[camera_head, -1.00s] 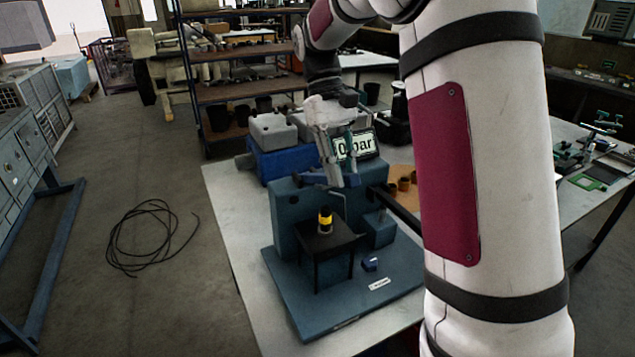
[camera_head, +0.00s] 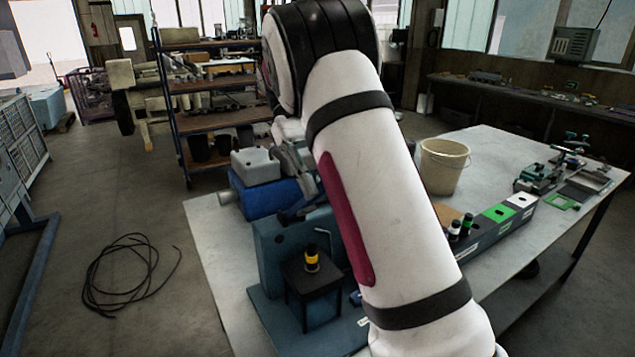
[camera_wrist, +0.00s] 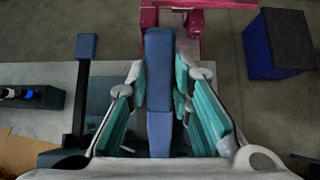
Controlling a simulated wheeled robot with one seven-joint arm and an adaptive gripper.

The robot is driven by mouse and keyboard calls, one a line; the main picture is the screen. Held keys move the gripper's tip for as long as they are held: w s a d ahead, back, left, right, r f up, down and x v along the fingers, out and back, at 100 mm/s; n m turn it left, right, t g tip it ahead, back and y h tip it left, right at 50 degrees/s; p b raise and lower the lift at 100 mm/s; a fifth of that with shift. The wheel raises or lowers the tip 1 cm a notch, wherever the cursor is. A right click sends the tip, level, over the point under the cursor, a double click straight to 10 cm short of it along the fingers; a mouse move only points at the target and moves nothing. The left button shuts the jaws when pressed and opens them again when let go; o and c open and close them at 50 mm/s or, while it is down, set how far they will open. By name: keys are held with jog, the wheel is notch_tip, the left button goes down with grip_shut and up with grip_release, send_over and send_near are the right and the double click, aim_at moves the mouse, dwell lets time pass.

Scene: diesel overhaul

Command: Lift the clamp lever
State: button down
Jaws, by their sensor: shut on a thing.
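The clamp lever (camera_wrist: 158,90) is a blue bar running up the middle of the wrist view, between the teal-padded fingers of my gripper (camera_wrist: 160,78). My gripper is shut on it. In the head view my gripper (camera_head: 288,168) is partly hidden by my own arm, above the blue-grey fixture (camera_head: 272,240) on the table. A blue bar-like part, which looks like the lever, shows just below the fingers. The lever's pivot is not clear in either view.
A black stand (camera_head: 313,283) bears a yellow-and-black cylinder (camera_head: 311,260) at the fixture's front. A blue box (camera_head: 258,196) stands behind. A white bucket (camera_head: 443,165) and a long bin with green and white panels (camera_head: 497,213) stand right. A cable (camera_head: 125,275) lies on the floor.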

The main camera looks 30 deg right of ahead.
jog(key=c, duration=1.4)
grip_release()
jog(key=shift+f, duration=0.1)
